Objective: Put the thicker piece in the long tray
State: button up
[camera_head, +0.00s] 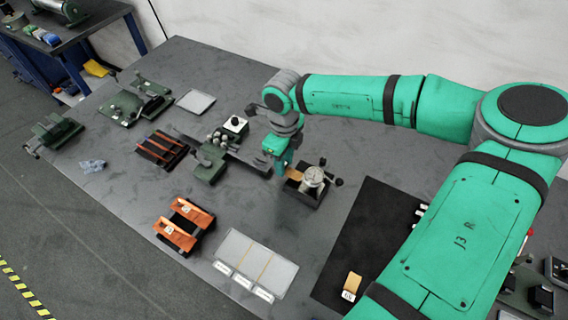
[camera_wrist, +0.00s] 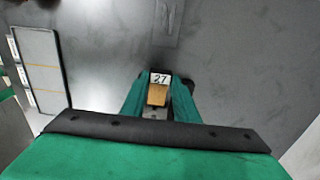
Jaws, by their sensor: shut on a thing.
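My gripper (camera_head: 283,166) is shut on a small copper-tan piece with a white label reading 27 (camera_wrist: 157,95), which shows between the fingers in the wrist view. In the head view the gripper is just left of the round-topped metal device. Another copper-tan piece with a white label (camera_head: 353,282) lies on the black mat (camera_head: 345,245). I cannot compare their thicknesses. A pale flat tray (camera_head: 232,250) with yellow dividing lines and several labels lies at the table's front; it also shows at left in the wrist view (camera_wrist: 38,48). Its labels are unreadable, so which part is long is unclear.
The round-topped metal device (camera_head: 313,178) stands on a dark base close to my gripper. A green fixture (camera_head: 208,163), orange-ended racks (camera_head: 185,224) and a dark rack with copper strips (camera_head: 162,149) stand left. Grey table surface is clear between my gripper and the pale tray.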

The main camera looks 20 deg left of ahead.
jog(key=shift+r, duration=2.45)
